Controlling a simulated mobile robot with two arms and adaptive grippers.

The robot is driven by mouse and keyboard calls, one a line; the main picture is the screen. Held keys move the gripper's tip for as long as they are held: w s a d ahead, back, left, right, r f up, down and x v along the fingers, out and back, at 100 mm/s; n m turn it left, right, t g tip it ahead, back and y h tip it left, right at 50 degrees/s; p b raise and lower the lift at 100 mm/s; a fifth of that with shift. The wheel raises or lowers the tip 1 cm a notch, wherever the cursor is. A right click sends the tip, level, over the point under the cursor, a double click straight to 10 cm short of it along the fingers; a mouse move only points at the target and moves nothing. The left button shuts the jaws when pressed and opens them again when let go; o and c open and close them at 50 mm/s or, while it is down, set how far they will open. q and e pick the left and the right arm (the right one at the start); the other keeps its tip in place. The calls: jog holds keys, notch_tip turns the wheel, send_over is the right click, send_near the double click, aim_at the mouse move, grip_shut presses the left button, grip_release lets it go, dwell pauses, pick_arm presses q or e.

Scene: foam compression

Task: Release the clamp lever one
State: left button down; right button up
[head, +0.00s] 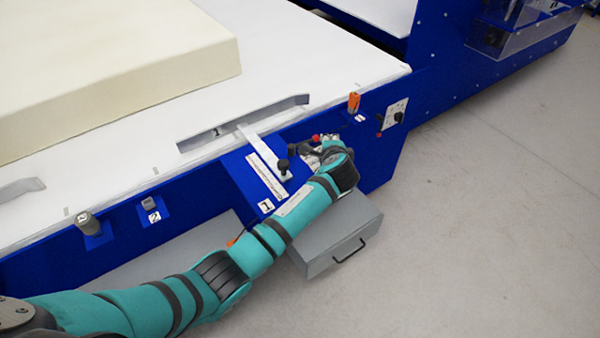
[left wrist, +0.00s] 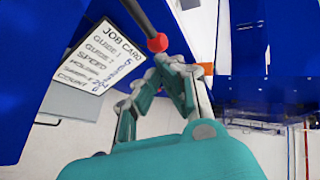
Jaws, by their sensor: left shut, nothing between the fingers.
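A lever with a red ball knob (head: 316,138) stands on the blue machine front, just beside my left gripper (head: 325,148). In the left wrist view its dark rod and red ball (left wrist: 158,42) are close to the tips of my left gripper (left wrist: 172,68). The fingers are closed together with nothing between them. I cannot tell whether they touch the ball. No number shows on this lever. A black knob (head: 283,164) sits on the white guide arm, near a plate marked 1 (head: 266,205). My right gripper is not in view.
A white job card (left wrist: 102,58) is beside the gripper. A metal guide rail (head: 245,122) and a cream foam block (head: 120,70) lie on the white table. A grey drawer box (head: 340,238) juts out below my forearm. The floor at right is clear.

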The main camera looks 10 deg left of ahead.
pick_arm(q)
jog(key=shift+w+a, duration=0.1)
jog(key=shift+w, duration=0.3)
jog(key=shift+a, duration=0.1)
dwell(0.3)
